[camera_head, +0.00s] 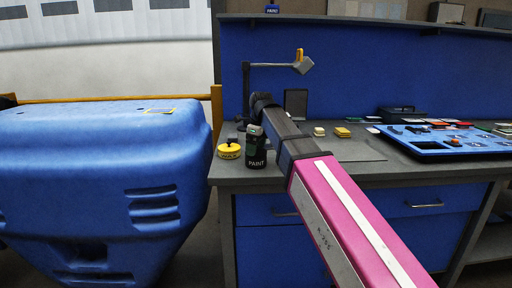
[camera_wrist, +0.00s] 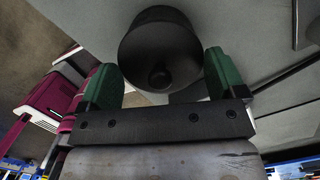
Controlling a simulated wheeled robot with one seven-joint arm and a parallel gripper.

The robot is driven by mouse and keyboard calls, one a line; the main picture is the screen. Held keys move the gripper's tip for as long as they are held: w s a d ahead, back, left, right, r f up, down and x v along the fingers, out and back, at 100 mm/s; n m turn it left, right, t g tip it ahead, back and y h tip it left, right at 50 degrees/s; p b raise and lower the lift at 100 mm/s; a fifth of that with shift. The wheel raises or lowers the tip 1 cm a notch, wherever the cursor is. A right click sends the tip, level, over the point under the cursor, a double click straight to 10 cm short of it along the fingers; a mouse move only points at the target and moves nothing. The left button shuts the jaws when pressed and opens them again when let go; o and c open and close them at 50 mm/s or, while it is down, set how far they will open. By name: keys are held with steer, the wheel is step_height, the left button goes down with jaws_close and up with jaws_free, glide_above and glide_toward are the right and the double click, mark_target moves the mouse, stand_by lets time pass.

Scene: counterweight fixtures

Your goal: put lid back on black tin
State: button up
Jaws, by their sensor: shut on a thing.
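The black tin (camera_head: 257,164), labelled PAINT, stands upright near the counter's front left edge. My gripper (camera_head: 255,131) is right at its top, pointing down. In the wrist view a round black lid (camera_wrist: 160,56) with a small knob faces the camera between my two green fingers, which are shut on it. A dark round body continues beyond the lid. The lid is over the tin's mouth, but I cannot tell whether it is seated or slightly above the rim, as the fingers hide the seam.
A yellow tin (camera_head: 229,150) stands close to the left of the black tin. A dark lamp stand (camera_head: 246,88) rises behind. Small yellow blocks (camera_head: 342,132) and a blue tray (camera_head: 446,141) of parts lie to the right. A large blue bin (camera_head: 100,190) stands left of the counter.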

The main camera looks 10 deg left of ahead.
stand_by(0.4)
steer(key=o, duration=0.6)
steer(key=shift+r, duration=0.15)
steer(key=shift+r, duration=3.35)
jaws_close()
steer(key=shift+f, duration=2.3)
